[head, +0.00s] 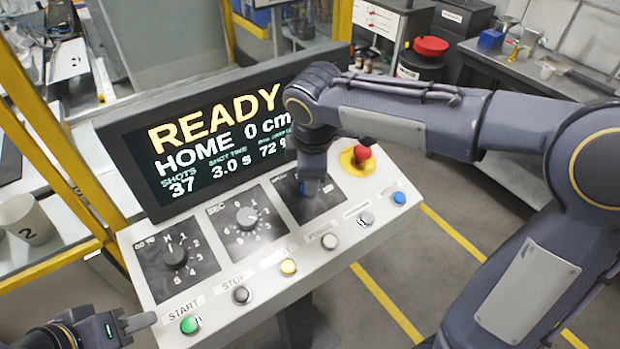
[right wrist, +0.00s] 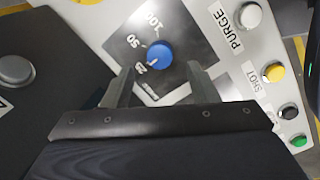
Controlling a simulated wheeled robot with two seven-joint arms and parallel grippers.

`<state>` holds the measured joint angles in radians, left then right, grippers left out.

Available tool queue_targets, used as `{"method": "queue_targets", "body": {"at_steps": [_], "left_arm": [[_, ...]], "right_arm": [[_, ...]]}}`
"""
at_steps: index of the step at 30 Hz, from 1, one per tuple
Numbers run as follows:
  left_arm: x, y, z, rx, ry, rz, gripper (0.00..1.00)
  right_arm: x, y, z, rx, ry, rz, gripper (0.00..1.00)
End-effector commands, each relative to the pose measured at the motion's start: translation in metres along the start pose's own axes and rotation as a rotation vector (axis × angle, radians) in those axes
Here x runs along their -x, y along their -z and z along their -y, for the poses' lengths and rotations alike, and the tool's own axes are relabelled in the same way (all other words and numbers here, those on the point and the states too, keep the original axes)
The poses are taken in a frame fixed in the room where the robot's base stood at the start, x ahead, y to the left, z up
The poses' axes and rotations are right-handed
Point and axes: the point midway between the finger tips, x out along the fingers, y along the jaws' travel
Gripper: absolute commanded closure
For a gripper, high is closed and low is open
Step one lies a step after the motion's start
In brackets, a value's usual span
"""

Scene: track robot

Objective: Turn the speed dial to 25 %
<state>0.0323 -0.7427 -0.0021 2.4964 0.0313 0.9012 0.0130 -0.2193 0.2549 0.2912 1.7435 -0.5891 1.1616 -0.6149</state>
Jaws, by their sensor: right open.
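The speed dial is a blue round knob (right wrist: 159,53) on a dark plate marked 25, 50 and 100 in the right wrist view. I cannot tell exactly where its pointer stands. My right gripper (right wrist: 160,78) is open, with its two fingers apart just short of the knob, one toward each side. The screen (head: 215,140) reads READY, HOME 0 cm, 37, 3.0 s and 72 %. My left gripper (head: 138,322) is at the lower left near the START button; its opening is unclear.
Two other dials, a numbered black one (head: 174,257) and a grey one (head: 246,218), sit to the left. A row of buttons includes green START (head: 190,324), yellow (head: 288,266) and blue (head: 399,198). A red emergency button (head: 362,153) stands close to my right arm.

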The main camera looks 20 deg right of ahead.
Motion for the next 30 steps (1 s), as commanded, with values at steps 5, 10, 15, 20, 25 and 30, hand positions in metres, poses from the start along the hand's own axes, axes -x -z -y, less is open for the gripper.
{"method": "queue_targets", "body": {"at_steps": [5, 10, 15, 20, 25, 30], "left_arm": [[-0.001, -0.001, 0.001, 0.000, 0.000, 0.000, 0.64], [-0.001, -0.001, 0.001, 0.000, 0.000, 0.000, 0.64], [-0.001, -0.001, 0.001, 0.000, 0.000, 0.000, 0.64], [-0.001, -0.001, 0.001, 0.000, 0.000, 0.000, 0.64], [-0.001, -0.001, 0.001, 0.000, 0.000, 0.000, 0.64], [-0.001, -0.001, 0.001, 0.000, 0.000, 0.000, 0.64]], "right_arm": [[0.024, 0.001, 0.000, 0.001, -0.002, -0.002, 0.46], [0.030, 0.000, 0.000, 0.002, 0.001, -0.001, 0.46], [0.030, 0.000, 0.000, 0.001, 0.001, -0.001, 0.46], [0.030, 0.000, 0.000, 0.001, 0.001, 0.000, 0.46], [0.032, -0.009, 0.004, -0.040, 0.002, -0.007, 0.46], [0.039, -0.058, 0.036, -0.315, 0.020, -0.061, 0.46]]}}
